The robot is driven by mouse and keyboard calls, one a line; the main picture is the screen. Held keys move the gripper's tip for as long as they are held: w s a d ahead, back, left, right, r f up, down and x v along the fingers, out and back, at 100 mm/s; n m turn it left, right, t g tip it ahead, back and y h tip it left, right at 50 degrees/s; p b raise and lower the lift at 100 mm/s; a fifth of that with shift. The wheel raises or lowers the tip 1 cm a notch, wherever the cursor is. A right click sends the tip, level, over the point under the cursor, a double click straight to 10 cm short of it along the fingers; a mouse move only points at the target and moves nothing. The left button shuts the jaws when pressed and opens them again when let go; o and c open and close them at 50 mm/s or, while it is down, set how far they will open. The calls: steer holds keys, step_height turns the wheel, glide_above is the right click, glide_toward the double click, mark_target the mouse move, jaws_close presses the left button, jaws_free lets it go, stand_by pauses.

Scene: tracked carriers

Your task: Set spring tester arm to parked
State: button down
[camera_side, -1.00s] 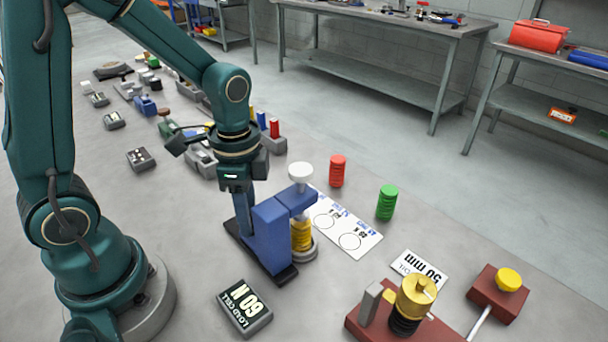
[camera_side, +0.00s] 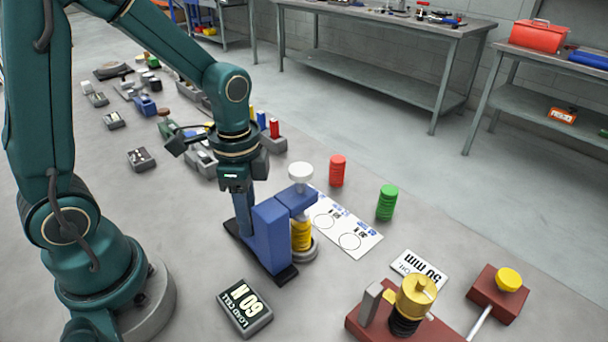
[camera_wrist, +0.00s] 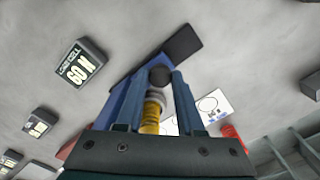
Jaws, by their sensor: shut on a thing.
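The spring tester (camera_side: 270,235) is a blue frame on a black base, with a white knob (camera_side: 300,172) on top and a yellow spring (camera_side: 301,235) under its arm (camera_side: 291,199). My gripper (camera_side: 244,222) is low at the tester's left end, its fingertips partly hidden behind the blue frame. In the wrist view, its fingers close on a dark round knob (camera_wrist: 160,76) at the tester; how this knob joins the arm is hidden. The load cell display (camera_side: 244,306) in front of the tester reads 60 N.
A white card with circles (camera_side: 365,243) lies right of the tester. Red (camera_side: 337,171) and green (camera_side: 386,203) springs stand by it. Bare bench surrounds the load cell.

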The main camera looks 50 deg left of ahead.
steer(key=a, duration=1)
steer(key=shift+a, duration=0.3)
steer(key=c, duration=0.5)
jaws_free()
steer(key=shift+c, duration=0.2)
step_height(320, 180, up, 5)
steer(key=shift+r, duration=0.1)
